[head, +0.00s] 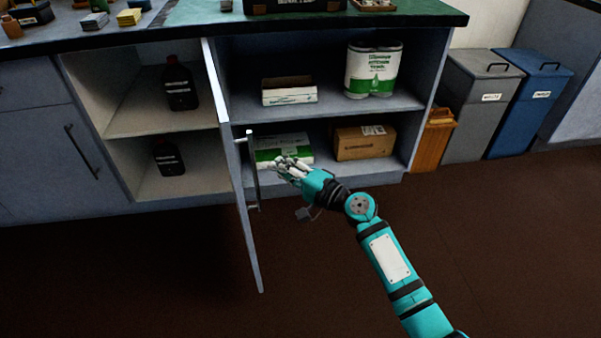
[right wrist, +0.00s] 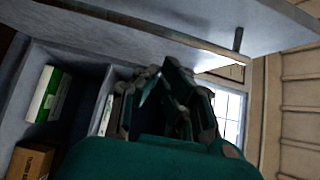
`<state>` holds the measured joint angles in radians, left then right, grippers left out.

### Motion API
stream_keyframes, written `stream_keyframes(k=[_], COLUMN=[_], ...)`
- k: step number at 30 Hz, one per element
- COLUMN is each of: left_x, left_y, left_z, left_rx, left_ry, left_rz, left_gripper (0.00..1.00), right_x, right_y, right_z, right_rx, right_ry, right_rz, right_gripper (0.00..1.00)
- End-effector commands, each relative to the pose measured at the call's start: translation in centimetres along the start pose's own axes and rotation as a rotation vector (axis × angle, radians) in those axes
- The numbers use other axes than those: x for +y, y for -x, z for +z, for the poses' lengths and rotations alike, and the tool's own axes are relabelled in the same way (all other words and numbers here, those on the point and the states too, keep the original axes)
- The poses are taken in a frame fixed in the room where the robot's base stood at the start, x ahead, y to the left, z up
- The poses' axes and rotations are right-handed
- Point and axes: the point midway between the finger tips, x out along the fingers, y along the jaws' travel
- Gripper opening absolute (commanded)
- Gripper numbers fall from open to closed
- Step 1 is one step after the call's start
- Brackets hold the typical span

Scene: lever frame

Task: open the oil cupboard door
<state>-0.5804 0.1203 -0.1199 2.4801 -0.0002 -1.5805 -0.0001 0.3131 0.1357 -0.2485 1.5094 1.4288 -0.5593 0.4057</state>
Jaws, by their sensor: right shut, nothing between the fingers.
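The cupboard door (head: 232,185) stands swung well out from the cabinet, seen nearly edge-on in the head view. Its metal bar handle (head: 253,175) is on the face turned to the right. Behind the door, the left compartment holds two dark bottles, one on the upper shelf (head: 180,86) and one below (head: 168,157). My right gripper (head: 284,168) is shut and empty, just right of the handle and apart from it. In the right wrist view its fingers (right wrist: 168,90) show below the door panel (right wrist: 175,38). My left gripper is not in view.
The right compartment is open, with a paper-towel pack (head: 373,70), a white-green box (head: 283,148) and a cardboard box (head: 364,142). A grey bin (head: 478,105) and a blue bin (head: 530,105) stand at the right. The brown floor (head: 150,270) in front is clear.

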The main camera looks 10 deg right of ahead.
Motion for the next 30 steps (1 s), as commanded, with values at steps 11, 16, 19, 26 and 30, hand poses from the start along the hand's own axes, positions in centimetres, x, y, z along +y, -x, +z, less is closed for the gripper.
stream_keyframes(k=[11, 16, 19, 26, 30], left_x=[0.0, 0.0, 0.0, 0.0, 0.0], left_y=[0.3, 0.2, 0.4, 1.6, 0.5], left_z=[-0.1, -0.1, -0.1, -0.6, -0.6], left_rx=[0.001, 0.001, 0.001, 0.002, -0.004], left_ry=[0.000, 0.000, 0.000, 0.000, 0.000], left_rz=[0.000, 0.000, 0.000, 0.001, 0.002], left_gripper=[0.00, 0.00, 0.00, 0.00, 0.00], right_x=[0.0, 0.0, -0.1, -0.2, -0.1], right_y=[-1.5, -1.4, -1.6, -4.0, -5.8], right_z=[1.4, 1.4, 1.7, 6.2, 9.0], right_rx=[0.003, 0.003, 0.002, -0.002, 0.000], right_ry=[0.001, 0.001, 0.000, -0.004, -0.002], right_rz=[0.000, 0.000, 0.000, 0.000, 0.000], right_gripper=[0.00, 0.00, 0.00, 0.00, 0.00])
